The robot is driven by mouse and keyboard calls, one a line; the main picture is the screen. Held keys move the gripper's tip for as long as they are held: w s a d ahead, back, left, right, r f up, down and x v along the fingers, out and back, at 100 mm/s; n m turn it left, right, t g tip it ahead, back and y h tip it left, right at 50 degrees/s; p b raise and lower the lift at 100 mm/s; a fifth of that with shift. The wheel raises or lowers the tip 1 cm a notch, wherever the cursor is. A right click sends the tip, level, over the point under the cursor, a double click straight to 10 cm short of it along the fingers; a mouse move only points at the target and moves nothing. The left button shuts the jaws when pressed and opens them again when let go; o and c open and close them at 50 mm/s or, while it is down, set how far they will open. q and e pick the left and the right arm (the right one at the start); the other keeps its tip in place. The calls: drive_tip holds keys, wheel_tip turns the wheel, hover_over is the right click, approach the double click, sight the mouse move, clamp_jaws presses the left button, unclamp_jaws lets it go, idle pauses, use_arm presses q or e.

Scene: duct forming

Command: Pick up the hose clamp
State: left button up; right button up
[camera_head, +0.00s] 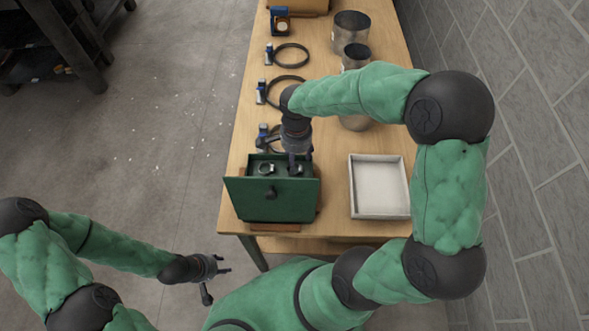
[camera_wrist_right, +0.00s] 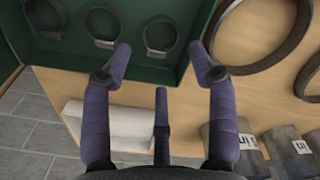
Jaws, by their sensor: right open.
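A green box with an open top (camera_head: 270,200) stands at the table's near left corner. It holds small dark metal hose clamps, and two show in the head view, the left one (camera_head: 265,169) more clearly. The right wrist view shows a row of three: one at the right (camera_wrist_right: 160,48), one in the middle (camera_wrist_right: 104,42) and one at the left (camera_wrist_right: 46,34). My right gripper (camera_head: 298,166) points down over the box. In its wrist view its fingers (camera_wrist_right: 160,52) are apart and empty, with the right clamp beyond the gap between them. My left gripper (camera_head: 217,284) hangs away from the table, fingers apart and empty.
A white tray (camera_head: 352,200) lies empty right of the box. Black rings with blue parts (camera_head: 290,54) lie along the table's left side, and metal cylinders (camera_head: 351,28) stand at the back. A brick wall (camera_head: 530,130) runs along the right.

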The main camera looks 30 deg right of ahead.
drive_tip(key=f+b, duration=0.1)
drive_tip(key=f, duration=0.4)
drive_tip(key=shift+a+f+b, duration=0.1)
drive_tip(key=shift+a+b, duration=0.1)
drive_tip(key=shift+b, duration=0.15)
drive_tip(key=c, duration=0.8)
